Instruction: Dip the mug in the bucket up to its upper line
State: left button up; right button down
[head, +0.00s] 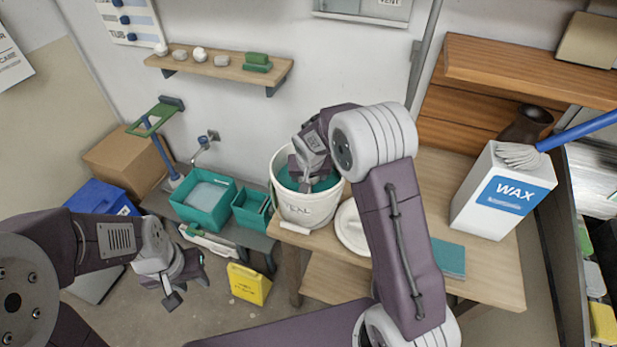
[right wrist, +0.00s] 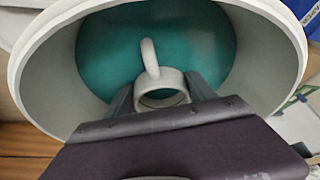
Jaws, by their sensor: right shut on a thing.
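The white bucket (head: 306,208) stands on the wooden table's left end, with teal glaze (head: 325,181) inside. In the right wrist view the bucket's rim (right wrist: 25,68) surrounds the glaze surface (right wrist: 200,40). My right gripper (head: 303,183) reaches down into the bucket. It is shut on the pale mug (right wrist: 170,78), whose handle (right wrist: 149,58) points up in that picture. My left gripper (head: 187,283) is open and empty above the floor.
A white lid (head: 352,229) lies right of the bucket. A WAX box (head: 502,192) stands on the table's right. Teal tubs (head: 203,203) sit on a low bench to the left. A yellow container (head: 248,284) stands on the floor. A shelf (head: 215,68) hangs behind.

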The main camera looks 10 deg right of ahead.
notch_tip(320, 180, up, 9)
jog(key=p, duration=0.6)
jog(key=shift+f+p, duration=0.15)
jog(key=shift+p, duration=0.15)
dwell(1.5)
notch_tip(320, 180, up, 10)
jog(key=p, duration=0.7)
jog(key=shift+p, duration=0.3)
jog(key=shift+f, duration=0.1)
